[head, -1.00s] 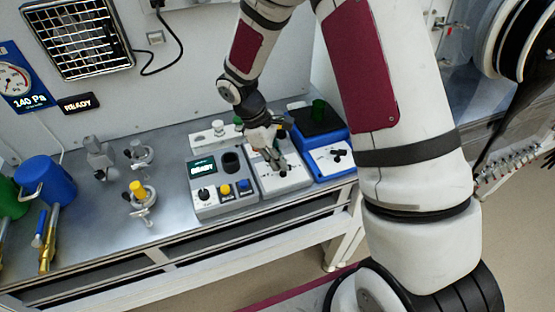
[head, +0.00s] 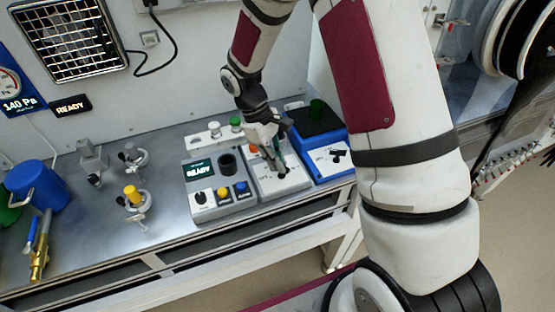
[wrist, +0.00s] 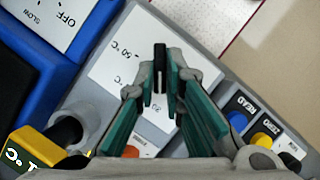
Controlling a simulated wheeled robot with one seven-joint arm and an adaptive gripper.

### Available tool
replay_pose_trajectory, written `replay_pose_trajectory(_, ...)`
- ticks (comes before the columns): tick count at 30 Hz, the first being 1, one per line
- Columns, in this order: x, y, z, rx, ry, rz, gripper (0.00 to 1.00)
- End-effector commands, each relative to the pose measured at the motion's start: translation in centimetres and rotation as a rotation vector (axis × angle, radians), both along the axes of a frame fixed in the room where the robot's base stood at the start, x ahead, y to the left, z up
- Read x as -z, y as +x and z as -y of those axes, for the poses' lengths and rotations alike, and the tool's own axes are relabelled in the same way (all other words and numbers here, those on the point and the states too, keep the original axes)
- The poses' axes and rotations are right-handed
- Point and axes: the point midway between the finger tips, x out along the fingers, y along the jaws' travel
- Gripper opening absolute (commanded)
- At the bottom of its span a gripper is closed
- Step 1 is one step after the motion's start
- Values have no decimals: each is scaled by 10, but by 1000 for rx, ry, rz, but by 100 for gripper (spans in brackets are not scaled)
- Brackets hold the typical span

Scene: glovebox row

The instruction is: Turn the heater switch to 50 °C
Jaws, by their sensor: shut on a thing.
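The heater (head: 262,188) is a grey box with a white label plate, between a grey instrument and a blue device on the bench. Its switch is a small black bar-shaped knob (wrist: 160,66) in the wrist view. My gripper (wrist: 162,84) has its green-lined fingers on both sides of the knob and is shut on it. The bar points to the top of the picture. The printed "50 °C" mark (wrist: 125,50) lies up and left of the knob, with another °C mark lower left, partly hidden. In the head view my gripper (head: 280,168) reaches down onto the heater's front.
The grey instrument (head: 222,212) with a READY display and several knobs stands close on the left. The blue device (head: 335,174), with a black top, stands close on the right. Clamps (head: 135,200) and a blue mug (head: 40,183) stand farther left.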

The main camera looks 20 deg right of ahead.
Motion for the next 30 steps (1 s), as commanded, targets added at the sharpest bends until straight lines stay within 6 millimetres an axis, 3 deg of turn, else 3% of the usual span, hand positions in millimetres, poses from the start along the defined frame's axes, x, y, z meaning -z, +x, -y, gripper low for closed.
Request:
replay_pose_trajectory(2,0,1,0,0,0,2,0)
replay_pose_trajectory(3,0,1,0,-1,1,2,19)
replay_pose_trajectory(5,0,1,0,-1,1,2,30)
replay_pose_trajectory(17,-6,3,-2,-2,0,2,30)
replay_pose_trajectory(30,-80,28,-21,-2,1,5,30)
